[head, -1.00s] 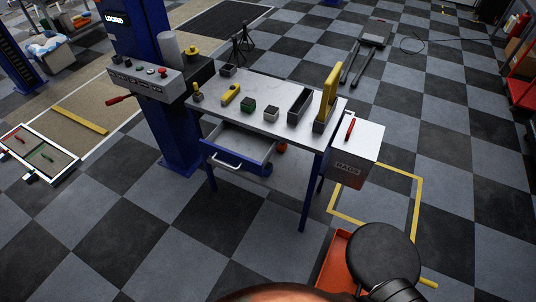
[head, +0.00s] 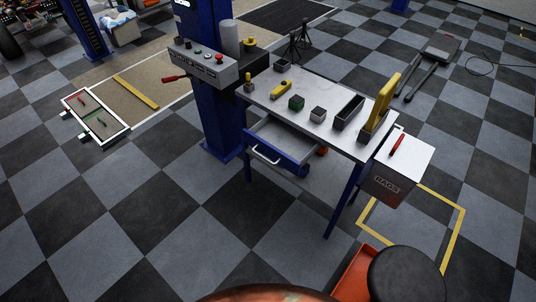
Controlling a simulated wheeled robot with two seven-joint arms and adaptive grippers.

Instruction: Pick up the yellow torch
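A small yellow torch-like object (head: 281,88) lies on the grey top of the workbench (head: 318,134), towards its left end. It is small in the picture and its details cannot be made out. A second small upright item with yellow on it (head: 248,83) stands at the bench's left corner. Neither of my grippers is in view, and nothing touches the yellow object.
Small boxes (head: 297,102), a dark open bin (head: 349,110) and a tall yellow item (head: 385,95) share the bench. Its drawer (head: 278,148) is open. A "RAGS" box (head: 391,178) adjoins its right side. A round black disc (head: 406,276) is close in front.

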